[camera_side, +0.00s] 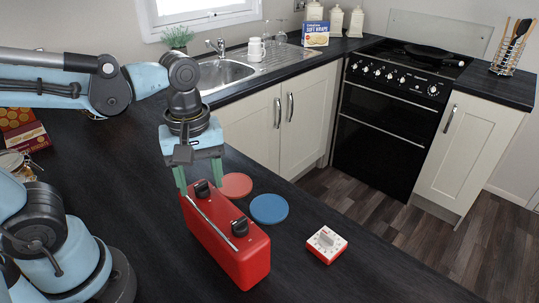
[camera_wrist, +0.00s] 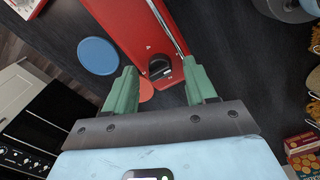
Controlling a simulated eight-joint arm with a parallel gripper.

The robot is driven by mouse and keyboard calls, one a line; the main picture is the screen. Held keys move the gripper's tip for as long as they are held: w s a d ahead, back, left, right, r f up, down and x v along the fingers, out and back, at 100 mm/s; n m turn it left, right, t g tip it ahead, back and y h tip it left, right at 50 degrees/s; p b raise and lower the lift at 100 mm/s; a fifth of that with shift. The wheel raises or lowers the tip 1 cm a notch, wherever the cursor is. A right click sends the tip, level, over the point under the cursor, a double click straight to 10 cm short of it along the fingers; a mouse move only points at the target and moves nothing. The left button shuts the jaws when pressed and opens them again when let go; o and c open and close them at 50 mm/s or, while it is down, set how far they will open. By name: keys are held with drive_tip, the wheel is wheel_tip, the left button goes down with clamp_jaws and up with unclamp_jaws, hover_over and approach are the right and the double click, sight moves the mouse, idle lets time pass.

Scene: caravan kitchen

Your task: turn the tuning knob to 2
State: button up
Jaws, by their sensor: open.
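A red radio (camera_side: 232,247) stands on the dark worktop, with a silver rod along its top. It has two black knobs on its upper face: a far knob (camera_side: 202,189) and a near knob (camera_side: 240,227). I cannot tell which is the tuning knob, and no scale numbers are legible. My gripper (camera_side: 200,184) points down over the far knob, its green fingers open on either side. In the wrist view the far knob (camera_wrist: 160,69) lies between the spread fingertips (camera_wrist: 160,74), with gaps visible on both sides. The radio (camera_wrist: 150,28) runs off the top edge.
A pink disc (camera_side: 235,186) and a blue disc (camera_side: 269,209) lie flat right of the radio. A red-and-white dial timer (camera_side: 326,244) sits farther right. The worktop in front of the timer is clear.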

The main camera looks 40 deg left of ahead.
drive_tip(key=shift+f, duration=0.4)
clamp_jaws()
